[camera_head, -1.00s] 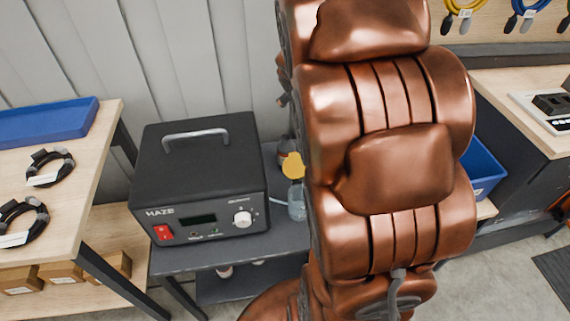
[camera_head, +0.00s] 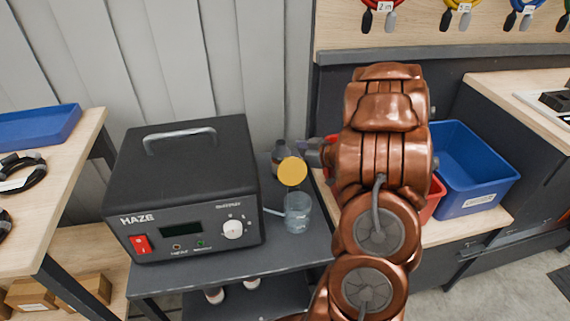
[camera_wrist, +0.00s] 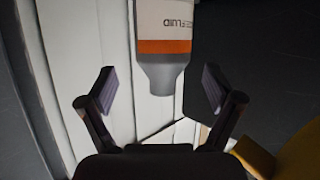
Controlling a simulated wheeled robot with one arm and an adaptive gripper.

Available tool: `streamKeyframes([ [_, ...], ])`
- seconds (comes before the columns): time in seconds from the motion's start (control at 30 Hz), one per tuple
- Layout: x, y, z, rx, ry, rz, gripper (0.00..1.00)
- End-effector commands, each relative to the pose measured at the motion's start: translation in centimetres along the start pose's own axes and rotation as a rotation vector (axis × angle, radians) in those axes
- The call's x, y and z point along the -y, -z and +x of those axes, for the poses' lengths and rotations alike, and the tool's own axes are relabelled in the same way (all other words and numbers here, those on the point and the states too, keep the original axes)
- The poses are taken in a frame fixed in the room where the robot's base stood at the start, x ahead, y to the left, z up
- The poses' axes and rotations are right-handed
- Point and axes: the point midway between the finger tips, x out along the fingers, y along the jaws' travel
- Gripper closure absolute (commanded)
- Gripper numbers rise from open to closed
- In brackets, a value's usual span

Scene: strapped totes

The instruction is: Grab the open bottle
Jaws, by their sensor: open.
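A grey bottle (camera_head: 281,151) stands at the back right of the dark cart top, partly hidden by a yellow disc. In the wrist view the bottle (camera_wrist: 164,50) shows a white label reading "FLUID", an orange band and a grey neck; no cap shows on the neck. My gripper (camera_head: 312,154) is just right of the bottle in the head view. In the wrist view my gripper (camera_wrist: 158,90) is open, with the neck between the two spread fingers and a gap on each side. Whether anything touches cannot be told.
The yellow disc (camera_head: 292,171) is close in front of the bottle and shows at the wrist view's lower right (camera_wrist: 288,158). A clear beaker (camera_head: 297,213) stands nearer the cart's front. The black HAZE machine (camera_head: 185,185) fills the left. A blue bin (camera_head: 470,170) is right.

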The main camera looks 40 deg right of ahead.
Motion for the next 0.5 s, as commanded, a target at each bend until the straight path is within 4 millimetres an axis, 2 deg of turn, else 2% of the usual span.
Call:
streamKeyframes([
  [0.03, 0.3, -0.6, -0.2, -0.002, 0.01, 0.015, 0.1],
  [0.17, 0.8, -1.2, -0.1, -0.01, 0.026, 0.029, 0.1],
  [0.5, 0.9, -1.1, 2.5, -0.009, 0.026, 0.026, 0.1],
])
